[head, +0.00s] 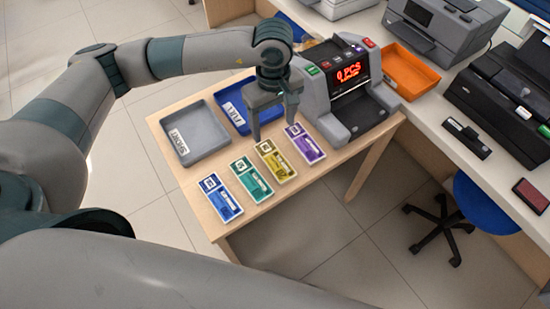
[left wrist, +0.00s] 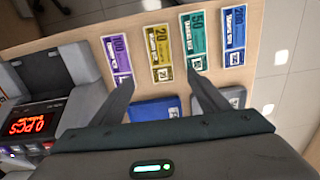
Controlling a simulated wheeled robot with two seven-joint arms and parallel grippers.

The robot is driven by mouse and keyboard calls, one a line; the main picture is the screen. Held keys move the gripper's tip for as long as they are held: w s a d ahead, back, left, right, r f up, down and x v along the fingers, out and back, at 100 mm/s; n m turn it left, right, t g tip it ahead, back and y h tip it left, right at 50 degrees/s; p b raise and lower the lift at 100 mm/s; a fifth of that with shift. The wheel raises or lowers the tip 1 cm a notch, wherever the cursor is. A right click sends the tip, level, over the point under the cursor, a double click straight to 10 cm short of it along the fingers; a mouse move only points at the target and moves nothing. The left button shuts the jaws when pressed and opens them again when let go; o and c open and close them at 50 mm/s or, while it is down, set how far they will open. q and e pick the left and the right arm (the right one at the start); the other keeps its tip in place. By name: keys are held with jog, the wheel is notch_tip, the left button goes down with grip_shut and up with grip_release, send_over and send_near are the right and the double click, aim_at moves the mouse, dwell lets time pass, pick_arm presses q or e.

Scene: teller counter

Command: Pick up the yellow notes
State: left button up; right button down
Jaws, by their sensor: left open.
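The yellow notes (head: 275,161) lie flat in a row of note bundles on the small wooden table, between the green notes (head: 251,179) and the purple notes (head: 305,143). They also show in the left wrist view (left wrist: 158,53), beyond and between my fingertips. My left gripper (head: 273,132) is open and empty, pointing down above the table near the far end of the yellow notes. In the left wrist view its two fingers (left wrist: 160,84) are spread apart. My right gripper is not in view.
Blue notes (head: 220,198) lie at the row's left end. A grey tray (head: 195,133) and a blue tray (head: 233,110) sit behind. A counting machine (head: 345,90) with a red display stands right of the purple notes. An orange tray (head: 408,72) is farther right.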

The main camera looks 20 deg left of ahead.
pick_arm(q)
jog(key=p, duration=0.3)
send_over(274, 159)
notch_tip(274, 159, down, 8)
jog(key=shift+w+a+f, duration=0.1)
jog(key=shift+w+f, duration=0.05)
jog(key=shift+f, duration=0.5)
jog(key=shift+f+p, duration=0.7)
jog(key=shift+p, duration=0.2)
notch_tip(274, 159, down, 3)
jog(key=shift+r+p, duration=0.1)
jog(key=shift+p, duration=0.6)
jog(key=shift+f, duration=0.5)
jog(key=c, duration=1.1)
